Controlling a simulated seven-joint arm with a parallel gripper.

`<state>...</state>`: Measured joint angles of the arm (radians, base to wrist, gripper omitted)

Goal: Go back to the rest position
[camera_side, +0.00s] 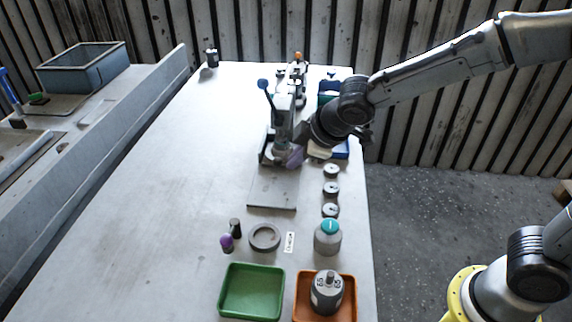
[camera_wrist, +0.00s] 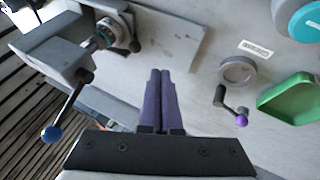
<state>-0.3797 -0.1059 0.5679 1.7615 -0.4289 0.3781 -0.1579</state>
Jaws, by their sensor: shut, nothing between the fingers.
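My gripper (camera_wrist: 160,75) has purple fingers that lie side by side, shut with nothing between them, in the wrist view. In the side view my gripper (camera_side: 296,157) is low beside the grey press-like fixture (camera_side: 283,112), at its front right; I cannot tell whether they touch. The fixture has a lever with a blue ball knob, which shows in the wrist view (camera_wrist: 51,134) at the lower left. The fixture's flat grey plate (camera_side: 272,192) extends toward the front of the table.
A grey ring (camera_side: 264,237), a purple-knobbed crank (camera_side: 227,242) and a teal-topped grey canister (camera_side: 327,238) stand near the front. A green tray (camera_side: 224,292) looks empty; an orange tray (camera_side: 351,300) holds a dark motor (camera_side: 326,293). Several small discs (camera_side: 331,189) line the right edge. The table's left side is clear.

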